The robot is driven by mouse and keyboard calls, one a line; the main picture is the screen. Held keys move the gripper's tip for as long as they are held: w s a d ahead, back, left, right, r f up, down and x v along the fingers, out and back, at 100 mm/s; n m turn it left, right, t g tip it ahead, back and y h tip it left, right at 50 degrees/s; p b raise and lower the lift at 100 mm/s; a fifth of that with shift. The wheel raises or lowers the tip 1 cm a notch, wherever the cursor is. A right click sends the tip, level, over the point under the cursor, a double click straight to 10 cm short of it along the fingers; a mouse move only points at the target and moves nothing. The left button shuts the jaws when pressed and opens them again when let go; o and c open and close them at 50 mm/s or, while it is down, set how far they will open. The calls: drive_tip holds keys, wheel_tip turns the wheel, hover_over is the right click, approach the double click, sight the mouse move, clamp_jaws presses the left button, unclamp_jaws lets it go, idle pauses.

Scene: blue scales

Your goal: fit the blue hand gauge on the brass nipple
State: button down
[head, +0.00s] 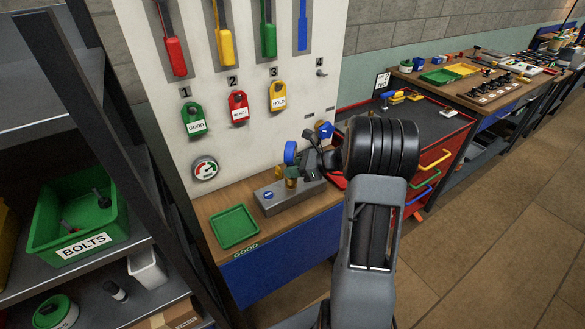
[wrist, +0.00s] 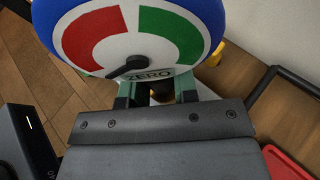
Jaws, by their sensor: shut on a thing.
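The blue hand gauge (head: 290,153) is upright above the grey block (head: 283,197) on the wooden bench. In the wrist view its blue-rimmed dial (wrist: 145,32) has red and green arcs, a black pointer and the word ZERO. My gripper (wrist: 158,92) is shut on the gauge just below the dial. In the head view my gripper (head: 298,165) reaches it from the right. The brass nipple (head: 291,183) shows as a small brass spot directly under the gauge. I cannot tell whether gauge and nipple touch or are apart.
A green tray (head: 233,226) lies left of the block, at the bench's front. A white board (head: 240,80) with hanging tags and tools rises behind. A wall gauge (head: 205,168) is on it. A red tool cabinet (head: 435,150) stands to the right.

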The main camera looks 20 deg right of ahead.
drive_tip(key=shift+f+b, duration=0.55)
drive_tip(key=shift+f, duration=0.25)
drive_tip(key=c, duration=0.8)
unclamp_jaws()
drive_tip(key=v, duration=1.3)
drive_tip(key=shift+s+d+b, duration=0.3)
drive_tip(key=shift+b, duration=0.15)
